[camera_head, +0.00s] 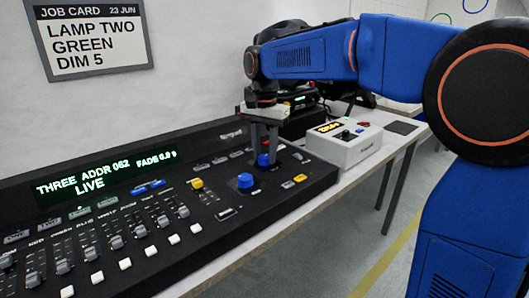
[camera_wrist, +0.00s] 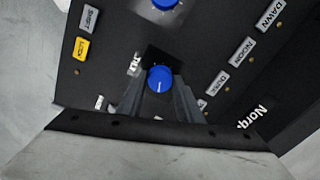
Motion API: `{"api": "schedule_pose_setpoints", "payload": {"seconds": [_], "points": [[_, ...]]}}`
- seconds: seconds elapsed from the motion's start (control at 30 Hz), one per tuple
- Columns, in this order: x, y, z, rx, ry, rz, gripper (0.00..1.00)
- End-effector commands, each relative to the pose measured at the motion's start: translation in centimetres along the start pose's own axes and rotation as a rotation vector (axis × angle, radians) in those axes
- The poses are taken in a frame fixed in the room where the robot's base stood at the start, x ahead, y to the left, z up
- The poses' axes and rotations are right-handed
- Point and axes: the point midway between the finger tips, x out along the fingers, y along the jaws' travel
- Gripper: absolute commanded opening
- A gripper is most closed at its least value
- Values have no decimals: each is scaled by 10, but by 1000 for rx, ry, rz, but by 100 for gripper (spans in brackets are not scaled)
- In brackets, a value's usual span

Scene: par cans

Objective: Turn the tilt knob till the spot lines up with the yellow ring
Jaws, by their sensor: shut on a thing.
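A blue knob (camera_head: 264,159) stands upright on the black lighting console (camera_head: 222,222), near its right end. In the wrist view the knob (camera_wrist: 159,79) has a white pointer line, beside a partly hidden label that seems to read TILT. My gripper (camera_head: 264,148) points down over it, with one finger on each side, shut on the knob. A second blue knob (camera_head: 245,181) stands nearer and to the left, outside the fingers. Neither the light spot nor a yellow ring shows in either view.
A job card (camera_head: 92,36) on the wall reads LAMP TWO, GREEN, DIM 5. The console display (camera_head: 103,178) reads THREE, ADDR 062, LIVE. A grey control box (camera_head: 345,145) stands close on the right.

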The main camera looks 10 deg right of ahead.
Motion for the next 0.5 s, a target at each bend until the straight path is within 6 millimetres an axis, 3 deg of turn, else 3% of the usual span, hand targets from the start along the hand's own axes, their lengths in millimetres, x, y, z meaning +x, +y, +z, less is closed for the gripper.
{"api": "schedule_pose_setpoints", "payload": {"seconds": [0.5], "points": [[-1,0,0,102,1,-2,10]]}}
